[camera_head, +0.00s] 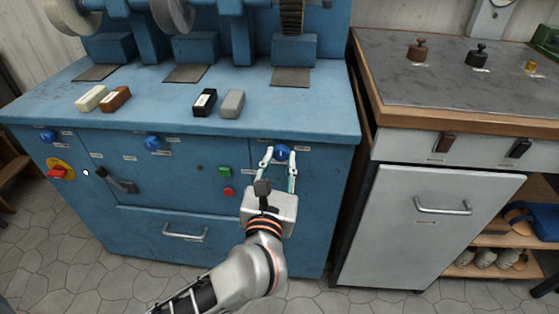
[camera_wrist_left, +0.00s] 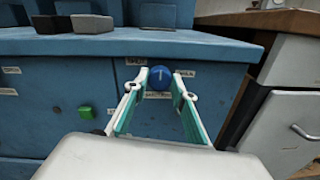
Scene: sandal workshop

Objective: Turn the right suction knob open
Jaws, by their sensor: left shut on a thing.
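The right suction knob (camera_head: 281,152) is a round blue knob with a white pointer line, high on the right of the blue cabinet front. In the left wrist view the knob (camera_wrist_left: 160,78) sits between my fingertips, its line close to upright. My left gripper (camera_head: 279,157) has its two fingers on either side of the knob and is shut on it. The gripper also shows in the left wrist view (camera_wrist_left: 160,85). My right gripper is in neither view.
Two more blue knobs, the middle one (camera_head: 152,143) and the left one (camera_head: 48,136), are on the same front. A green button (camera_head: 224,171) and a red button (camera_head: 229,191) are left of my gripper. The blue worktop edge (camera_head: 185,129) overhangs just above.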

